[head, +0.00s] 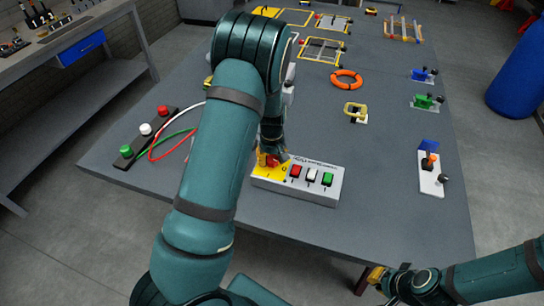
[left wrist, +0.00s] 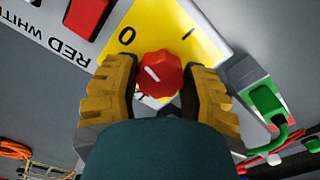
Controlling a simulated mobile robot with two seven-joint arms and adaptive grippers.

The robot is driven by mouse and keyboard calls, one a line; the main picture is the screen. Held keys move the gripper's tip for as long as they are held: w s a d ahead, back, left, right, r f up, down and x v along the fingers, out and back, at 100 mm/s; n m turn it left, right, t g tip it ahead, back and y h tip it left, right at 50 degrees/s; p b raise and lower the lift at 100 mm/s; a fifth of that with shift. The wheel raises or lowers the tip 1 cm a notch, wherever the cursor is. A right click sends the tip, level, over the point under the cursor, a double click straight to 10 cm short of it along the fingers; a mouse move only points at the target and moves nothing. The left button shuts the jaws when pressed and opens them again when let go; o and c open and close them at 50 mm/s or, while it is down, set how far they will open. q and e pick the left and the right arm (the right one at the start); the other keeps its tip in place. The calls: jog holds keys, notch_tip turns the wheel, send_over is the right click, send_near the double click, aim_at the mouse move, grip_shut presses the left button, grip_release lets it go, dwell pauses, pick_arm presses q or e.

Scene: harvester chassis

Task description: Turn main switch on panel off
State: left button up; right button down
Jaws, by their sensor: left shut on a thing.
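The panel is a white box (head: 325,190) with a yellow plate (head: 263,173) at its left end. The main switch is a red rotary knob on that plate, clear in the left wrist view (left wrist: 160,72). A short white mark shows on the knob's left part. A "0" is printed on the plate up and left of the knob. My left gripper (head: 270,157) reaches down over the plate.
Red (head: 296,171), white (head: 312,175) and green (head: 327,179) buttons sit beside the yellow plate. A black strip with coloured buttons (head: 145,140) and loose cables lie to the left. An orange ring (head: 346,79) lies farther back.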

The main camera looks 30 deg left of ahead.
aim_at(272, 159)
pick_arm(q)
jog(key=shift+n+p, duration=0.35)
jog(key=shift+n, duration=0.85)
jog(key=o, duration=1.2)
notch_tip(272, 159, up, 12)
